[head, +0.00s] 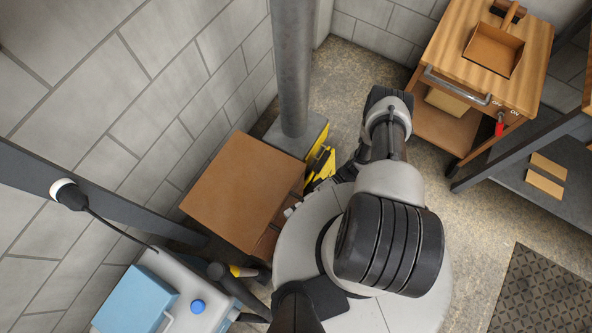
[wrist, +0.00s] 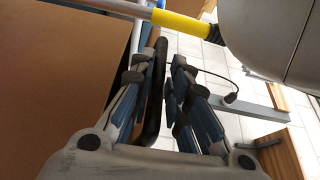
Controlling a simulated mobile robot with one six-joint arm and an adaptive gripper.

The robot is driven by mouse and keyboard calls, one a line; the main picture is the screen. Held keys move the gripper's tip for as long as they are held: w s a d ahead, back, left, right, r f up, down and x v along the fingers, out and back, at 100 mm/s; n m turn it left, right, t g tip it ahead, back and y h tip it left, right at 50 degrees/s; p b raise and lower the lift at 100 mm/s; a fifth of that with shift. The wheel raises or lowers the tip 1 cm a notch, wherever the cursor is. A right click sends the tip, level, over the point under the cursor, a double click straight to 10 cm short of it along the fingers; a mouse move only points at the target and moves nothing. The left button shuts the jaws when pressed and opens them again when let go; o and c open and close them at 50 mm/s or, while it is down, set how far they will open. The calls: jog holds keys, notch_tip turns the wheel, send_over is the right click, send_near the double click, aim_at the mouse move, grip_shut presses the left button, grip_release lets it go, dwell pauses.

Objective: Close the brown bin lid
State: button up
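The brown bin (head: 240,190) stands against the wall, left of my arm in the head view. Its broad flat brown top faces up, and part of its side shows at the lower right. Whether the lid lies fully flat is hard to tell. A large brown panel, likely the lid, fills the left of the wrist view (wrist: 55,70). My gripper (wrist: 158,75) is open beside this panel. A dark bar (wrist: 154,100) shows between its fingers, and contact with it cannot be told.
A grey post (head: 293,65) and a yellow object (head: 320,163) stand close behind the bin. A white cabinet with a blue box (head: 135,300) is at the lower left. A wooden cart (head: 445,60) is at the upper right. Floor is clear near the dark mat (head: 545,290).

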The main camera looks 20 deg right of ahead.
jog(key=shift+o, duration=1.4)
jog(key=shift+s, duration=0.1)
jog(key=v, duration=1.2)
